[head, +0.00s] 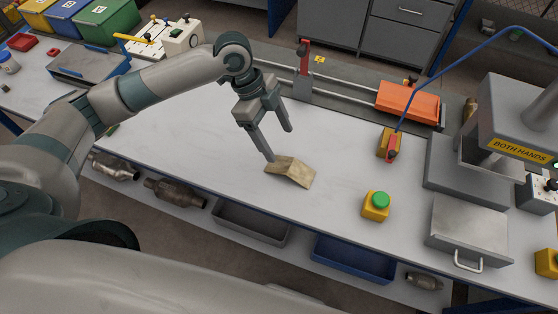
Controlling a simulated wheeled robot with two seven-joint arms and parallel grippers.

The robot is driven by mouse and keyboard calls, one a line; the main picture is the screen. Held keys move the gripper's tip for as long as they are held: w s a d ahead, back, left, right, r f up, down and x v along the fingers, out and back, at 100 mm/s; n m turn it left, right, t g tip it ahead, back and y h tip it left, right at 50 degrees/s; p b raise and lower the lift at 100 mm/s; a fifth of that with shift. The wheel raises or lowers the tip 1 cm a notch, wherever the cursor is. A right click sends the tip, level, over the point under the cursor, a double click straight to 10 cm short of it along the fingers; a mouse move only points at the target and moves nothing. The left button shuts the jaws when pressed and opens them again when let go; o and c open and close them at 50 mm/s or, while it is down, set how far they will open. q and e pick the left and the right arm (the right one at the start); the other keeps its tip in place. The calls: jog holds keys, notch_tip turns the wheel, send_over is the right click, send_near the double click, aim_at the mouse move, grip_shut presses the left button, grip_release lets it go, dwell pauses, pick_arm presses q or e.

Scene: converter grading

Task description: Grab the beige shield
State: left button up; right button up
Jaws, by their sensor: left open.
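The beige shield (290,171) is a small bent plate lying on the light grey workbench (220,165), near the middle of the view. My left gripper (280,145) is open and points down just behind and above the shield. One fingertip appears at or very near the shield's upper left edge; I cannot tell if it touches. The other finger is up and to the right, apart from the shield. Nothing is between the fingers. My right gripper does not show.
A green button on a yellow box (376,206) stands right of the shield. A yellow box with a red lever (389,145), an orange tray (408,102) and a press (520,130) are further right. Grey (250,224) and blue (352,261) bins sit below the front edge.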

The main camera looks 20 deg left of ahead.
aim_at(291, 166)
pick_arm(q)
jog(key=shift+p+x, duration=0.4)
jog(key=shift+x, duration=1.75)
jog(key=shift+s+d+f+p, duration=0.2)
jog(key=shift+d+f+p, duration=0.05)
jog(key=shift+f+p, duration=0.35)
jog(key=p+x, duration=0.1)
jog(key=x, duration=0.2)
jog(key=shift+s, duration=0.1)
jog(key=shift+f, duration=0.45)
jog(key=shift+c, duration=0.3)
jog(key=c, duration=1.1)
jog(key=shift+r, duration=0.2)
